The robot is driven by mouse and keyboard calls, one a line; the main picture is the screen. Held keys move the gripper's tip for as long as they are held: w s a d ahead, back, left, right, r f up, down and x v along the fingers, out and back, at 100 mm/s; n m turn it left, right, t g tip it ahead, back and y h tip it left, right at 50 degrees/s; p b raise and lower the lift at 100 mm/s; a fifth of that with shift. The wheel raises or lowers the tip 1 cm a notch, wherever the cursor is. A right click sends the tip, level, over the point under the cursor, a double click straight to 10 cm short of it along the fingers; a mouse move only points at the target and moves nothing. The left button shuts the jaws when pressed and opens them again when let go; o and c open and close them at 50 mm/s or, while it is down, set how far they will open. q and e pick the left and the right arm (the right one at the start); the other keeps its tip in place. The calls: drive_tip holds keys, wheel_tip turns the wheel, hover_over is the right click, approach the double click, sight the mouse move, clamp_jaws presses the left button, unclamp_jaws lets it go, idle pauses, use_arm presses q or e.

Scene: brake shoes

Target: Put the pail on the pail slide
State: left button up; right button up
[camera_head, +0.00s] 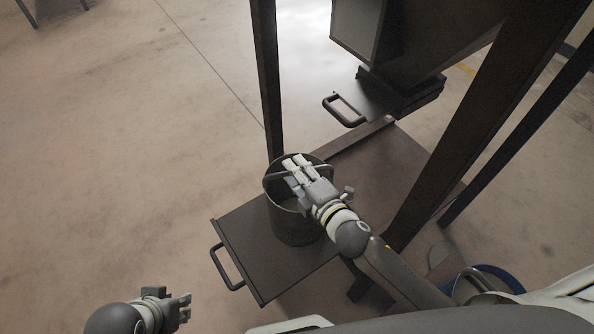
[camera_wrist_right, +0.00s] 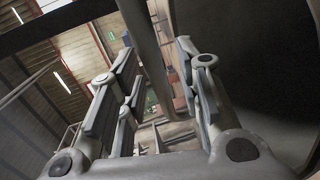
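The dark metal pail (camera_head: 295,225) appears upright on the pail slide (camera_head: 240,232), a dark flat tray pulled out from the stand with a loop handle (camera_head: 226,268) at its front. My right gripper (camera_head: 297,163) is over the pail's mouth. Its fingers (camera_wrist_right: 155,85) are spread in the right wrist view, with the grey pail handle (camera_wrist_right: 145,50) running between them; a gap shows on both sides. The dark pail wall (camera_wrist_right: 260,70) fills the right of that view. My left gripper (camera_head: 186,308) is empty and open, low at the left, apart from the slide.
Dark stand posts (camera_head: 268,80) rise beside and behind the pail. A hopper (camera_head: 420,40) with a handled gate (camera_head: 345,108) hangs above and behind. A blue-rimmed bin (camera_head: 510,277) stands at lower right. The floor to the left is clear.

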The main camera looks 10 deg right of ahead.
drive_tip(key=shift+r, duration=0.15)
drive_tip(key=shift+s+d, duration=0.1)
drive_tip(key=shift+s, duration=0.15)
drive_tip(key=p+v, duration=0.1)
drive_tip(key=v, duration=0.6)
idle(0.5)
